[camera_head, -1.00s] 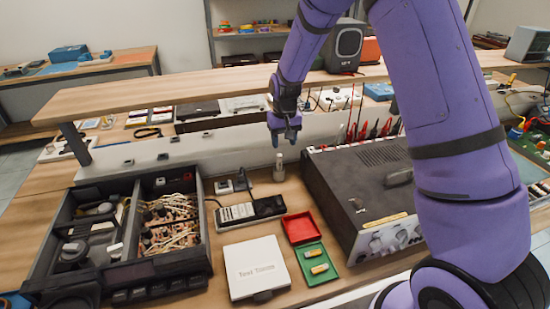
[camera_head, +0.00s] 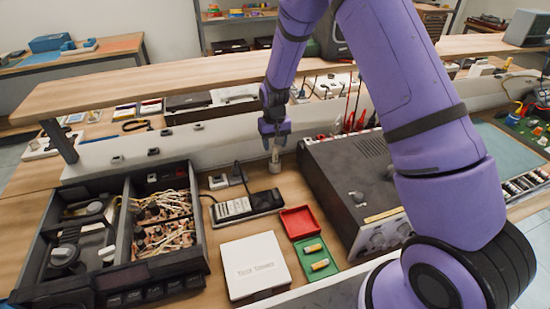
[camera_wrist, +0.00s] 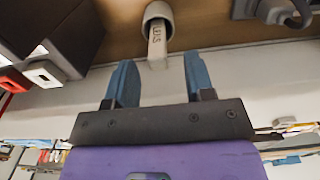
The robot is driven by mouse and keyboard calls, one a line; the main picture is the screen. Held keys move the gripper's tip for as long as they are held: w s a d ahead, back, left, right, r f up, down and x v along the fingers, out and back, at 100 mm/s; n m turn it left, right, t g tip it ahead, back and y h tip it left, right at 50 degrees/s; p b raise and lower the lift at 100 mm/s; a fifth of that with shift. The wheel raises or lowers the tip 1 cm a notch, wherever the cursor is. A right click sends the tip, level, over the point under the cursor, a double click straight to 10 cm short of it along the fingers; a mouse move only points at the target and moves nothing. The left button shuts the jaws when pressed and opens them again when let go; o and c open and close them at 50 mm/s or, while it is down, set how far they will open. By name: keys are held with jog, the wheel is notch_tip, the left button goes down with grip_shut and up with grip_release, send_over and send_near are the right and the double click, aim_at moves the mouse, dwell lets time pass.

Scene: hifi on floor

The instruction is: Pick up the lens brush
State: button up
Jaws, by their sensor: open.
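The lens brush (camera_head: 274,156) stands upright in a small round holder (camera_head: 274,169) on the bench, left of the black box. In the wrist view, the brush (camera_wrist: 157,45) is a pale flat handle with lettering, rising out of the round grey holder (camera_wrist: 157,13). My gripper (camera_head: 274,137) points down just above the brush, with its fingers apart. In the wrist view, the gripper's blue fingers (camera_wrist: 160,58) lie to either side of the handle's end, with gaps on both sides and nothing held. The bristle end is hidden.
A large black instrument box (camera_head: 350,185) stands close on the right. A power strip (camera_head: 245,207) with plugs lies front left. Red (camera_head: 300,222) and green (camera_head: 332,265) trays and a white box (camera_head: 254,265) are in front. The raised shelf (camera_head: 180,80) runs behind.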

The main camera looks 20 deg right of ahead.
aim_at(275, 164)
notch_tip(275, 164, down, 5)
jog(key=shift+s+d+r, duration=0.1)
grip_shut()
dwell(0.4)
